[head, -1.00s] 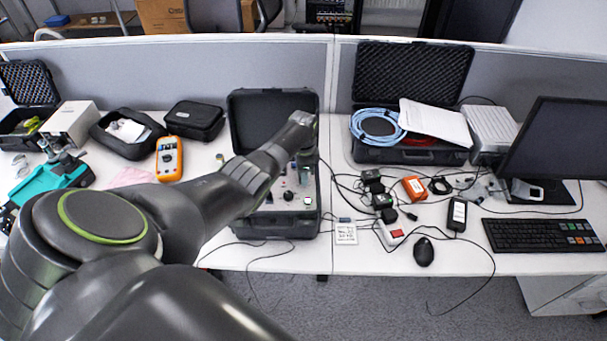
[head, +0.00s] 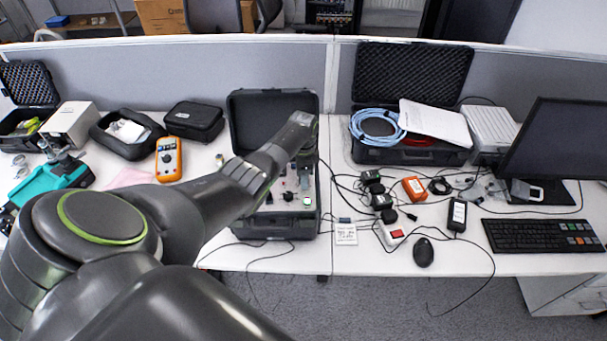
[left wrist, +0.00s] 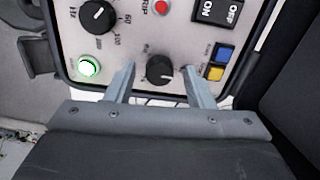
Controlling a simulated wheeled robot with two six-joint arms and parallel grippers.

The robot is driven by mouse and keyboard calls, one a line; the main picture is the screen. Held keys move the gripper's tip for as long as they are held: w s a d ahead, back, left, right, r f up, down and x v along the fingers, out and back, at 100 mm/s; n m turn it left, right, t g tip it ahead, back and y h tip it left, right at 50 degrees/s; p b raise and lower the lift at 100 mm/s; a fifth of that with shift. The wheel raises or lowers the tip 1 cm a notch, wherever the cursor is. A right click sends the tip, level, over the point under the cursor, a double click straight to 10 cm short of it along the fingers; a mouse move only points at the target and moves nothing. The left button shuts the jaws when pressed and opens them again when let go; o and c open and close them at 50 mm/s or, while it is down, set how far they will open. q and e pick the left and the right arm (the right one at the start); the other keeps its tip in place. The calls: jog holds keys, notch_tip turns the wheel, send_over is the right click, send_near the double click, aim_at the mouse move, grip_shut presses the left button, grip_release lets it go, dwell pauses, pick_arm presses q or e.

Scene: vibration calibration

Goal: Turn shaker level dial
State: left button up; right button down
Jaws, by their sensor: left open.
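The shaker is a panel (head: 281,196) in an open black case on the desk. In the left wrist view a small black dial (left wrist: 160,70) with a white pointer line sits low on the panel, apparently the level dial. A larger black dial (left wrist: 98,17) marked Hz is at the upper left. My left gripper (left wrist: 158,72) is open, its two fingers on either side of the small dial with gaps visible. In the head view my left gripper (head: 304,158) is over the case, its fingertips hard to make out. My right gripper is not in view.
The panel also has a lit green button (left wrist: 88,67), a red button (left wrist: 161,7), an ON/OFF switch (left wrist: 217,10) and blue and yellow sockets (left wrist: 219,62). An orange multimeter (head: 169,158) stands left of the case. Cables and a mouse (head: 424,252) lie to the right.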

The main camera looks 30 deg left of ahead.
pick_arm(q)
jog(key=shift+r, duration=0.5)
notch_tip(320, 180, up, 16)
jog(key=b, duration=0.2)
jog(key=shift+r, duration=0.2)
